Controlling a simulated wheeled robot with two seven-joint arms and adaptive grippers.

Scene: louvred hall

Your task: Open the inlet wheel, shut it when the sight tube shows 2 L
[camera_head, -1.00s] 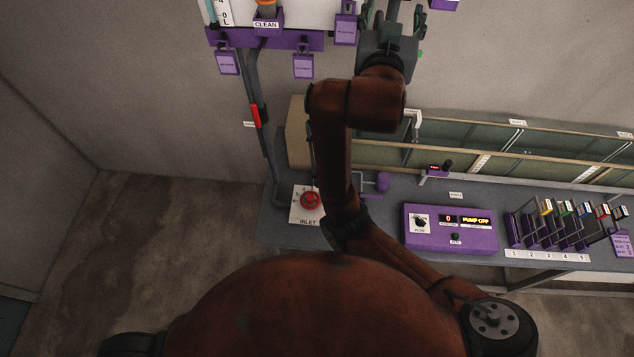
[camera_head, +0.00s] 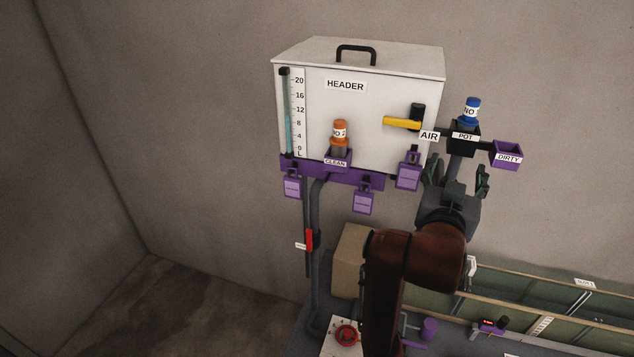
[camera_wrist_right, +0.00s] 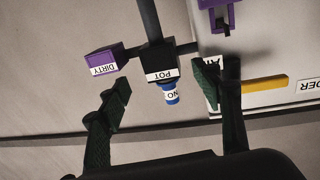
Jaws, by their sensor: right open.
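The red inlet wheel (camera_head: 345,335) sits on a white plate at the bottom edge of the head view, partly cut off. A sight tube (camera_head: 288,115) with a scale marked 0 to 20 stands at the left of the white header tank (camera_head: 375,130). It looks teal along most of its length; I cannot read a clear level. My right gripper (camera_head: 459,175) is open and empty, below the pot, up and right of the wheel. In the right wrist view its fingers (camera_wrist_right: 163,85) spread on either side of a blue-capped bottle (camera_wrist_right: 170,93), not gripping it. My left gripper is out of view.
The pot holder (camera_head: 464,138) and a purple DIRTY box (camera_head: 507,154) are close above my right gripper. A yellow lever (camera_head: 402,123) and an orange-capped bottle (camera_head: 339,133) are on the tank front. Purple tags (camera_head: 363,201) hang below. A red-handled pipe (camera_head: 310,240) runs down left.

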